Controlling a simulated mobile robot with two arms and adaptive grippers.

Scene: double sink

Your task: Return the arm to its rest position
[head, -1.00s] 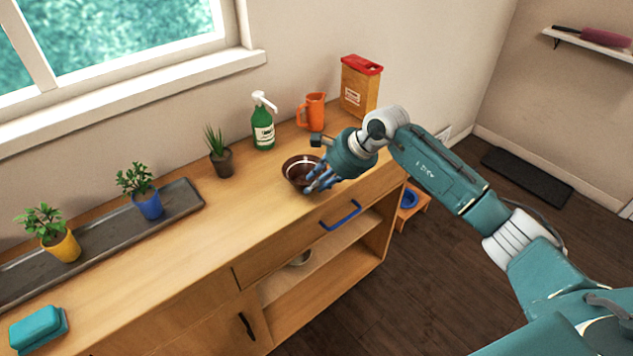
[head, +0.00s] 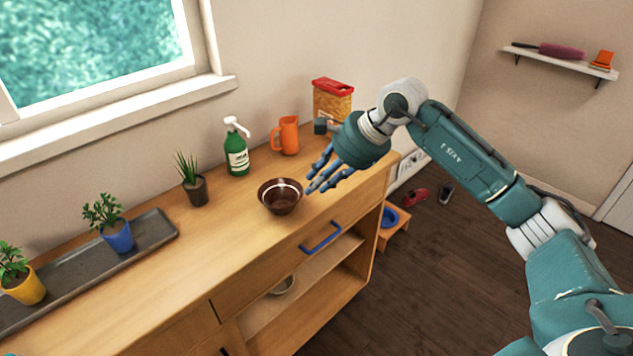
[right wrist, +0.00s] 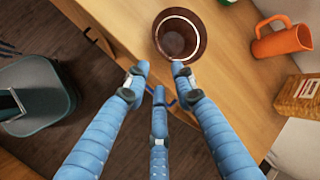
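My right gripper (head: 318,182) hangs over the right part of the wooden counter, its blue fingers spread and nothing between them. It is just to the right of a brown bowl (head: 280,203), apart from it in the picture. In the right wrist view my right gripper (right wrist: 158,78) shows its fingers apart and empty, with the bowl (right wrist: 168,42) on the counter beyond the tips. The bowl stands upright. My left gripper is not in view.
Potted plants are to the left. A blue drawer handle (head: 320,240) sticks out below the counter edge. The counter front is clear.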

